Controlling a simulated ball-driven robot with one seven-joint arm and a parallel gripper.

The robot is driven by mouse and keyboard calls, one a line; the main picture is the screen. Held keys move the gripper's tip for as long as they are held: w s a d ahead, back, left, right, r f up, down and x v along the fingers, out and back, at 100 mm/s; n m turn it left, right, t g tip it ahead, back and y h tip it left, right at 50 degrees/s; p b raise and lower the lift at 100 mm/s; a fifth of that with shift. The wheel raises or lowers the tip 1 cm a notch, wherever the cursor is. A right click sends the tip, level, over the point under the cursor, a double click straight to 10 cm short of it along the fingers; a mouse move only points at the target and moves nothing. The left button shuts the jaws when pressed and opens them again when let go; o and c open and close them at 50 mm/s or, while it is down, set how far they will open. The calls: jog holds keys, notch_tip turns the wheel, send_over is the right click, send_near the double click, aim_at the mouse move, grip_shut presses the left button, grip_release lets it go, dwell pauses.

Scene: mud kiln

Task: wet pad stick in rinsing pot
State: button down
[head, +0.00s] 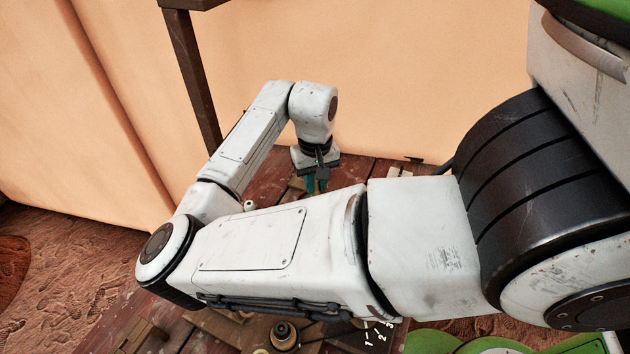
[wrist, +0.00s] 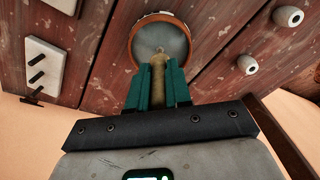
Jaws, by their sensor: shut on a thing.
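In the wrist view my gripper (wrist: 159,67) has its green fingers shut on a tan stick, the pad stick (wrist: 158,92). The stick points away from me, and its far end shows against the inside of a round pot with an orange-brown rim (wrist: 134,45), the rinsing pot. The pot's inside looks grey. I cannot tell whether the stick's end touches what is in the pot. In the head view my gripper (head: 317,185) points down over the table; my own arm hides the pot and the stick there.
The plank table (wrist: 225,55) carries a pale block with dark pegs (wrist: 44,70) left of the pot and two small white round pieces (wrist: 288,16) at right. In the head view a dark-topped round item (head: 284,334) stands at the near edge. A wooden post (head: 193,80) rises behind my arm.

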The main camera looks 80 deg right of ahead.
jog(key=shift+r+p, duration=3.5)
jog(key=shift+p, duration=0.05)
